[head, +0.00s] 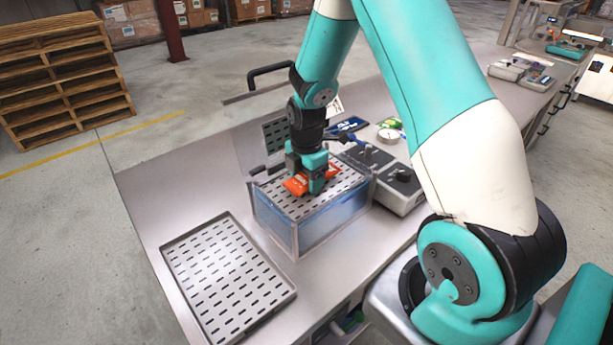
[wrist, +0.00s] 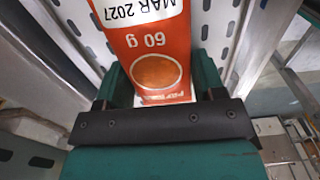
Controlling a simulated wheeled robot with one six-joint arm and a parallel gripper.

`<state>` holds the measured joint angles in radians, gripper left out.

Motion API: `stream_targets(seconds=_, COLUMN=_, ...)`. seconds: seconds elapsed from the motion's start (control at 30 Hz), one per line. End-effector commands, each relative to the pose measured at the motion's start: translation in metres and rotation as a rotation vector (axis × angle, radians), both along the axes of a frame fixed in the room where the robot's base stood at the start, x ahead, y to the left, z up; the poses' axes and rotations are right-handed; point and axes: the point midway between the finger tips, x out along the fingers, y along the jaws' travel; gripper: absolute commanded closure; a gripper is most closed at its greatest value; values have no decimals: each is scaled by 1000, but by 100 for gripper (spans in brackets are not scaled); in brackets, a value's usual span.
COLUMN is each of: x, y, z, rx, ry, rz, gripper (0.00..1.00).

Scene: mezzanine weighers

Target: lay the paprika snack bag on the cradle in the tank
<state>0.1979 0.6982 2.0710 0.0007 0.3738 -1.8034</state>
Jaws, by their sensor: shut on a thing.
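The orange-red paprika snack bag (head: 297,185) is in my gripper (head: 307,175), over the tank in the head view. In the wrist view the bag (wrist: 152,45) shows "MAR 2027", "60 g" and a picture of a round orange heap, and its lower end lies between the teal fingers of my gripper (wrist: 162,92). The clear tank (head: 322,226) holds bluish liquid and stands on the bench. The slotted metal cradle (head: 345,180) is at the top of the tank, under the bag. I cannot tell whether the bag touches the cradle.
A slotted tray (head: 222,280) lies on the bench left of the tank. A grey device (head: 402,184) stands close at the tank's right. Small packets and a round item (head: 388,135) lie behind. Bare bench (head: 185,188) shows at the left.

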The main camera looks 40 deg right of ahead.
Motion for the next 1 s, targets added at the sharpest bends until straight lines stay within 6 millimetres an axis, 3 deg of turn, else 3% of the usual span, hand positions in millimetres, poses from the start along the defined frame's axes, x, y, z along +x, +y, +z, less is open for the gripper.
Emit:
stream_targets(seconds=0.2, x=0, y=0, z=-4, rx=0, ry=0, rz=0, gripper=61)
stream_targets(seconds=0.23, x=0, y=0, z=-3, rx=0, ry=0, rz=0, gripper=33)
stream_targets(seconds=0.33, x=0, y=0, z=-2, rx=0, ry=0, rz=0, gripper=12)
stream_targets(seconds=0.7, x=1, y=0, z=4, rx=0, ry=-1, rz=0, gripper=12)
stream_targets(seconds=0.83, x=1, y=0, z=24, rx=-1, ry=-6, rz=0, gripper=12)
stream_targets(seconds=1.0, x=2, y=0, z=63, rx=-2, ry=-7, rz=0, gripper=12)
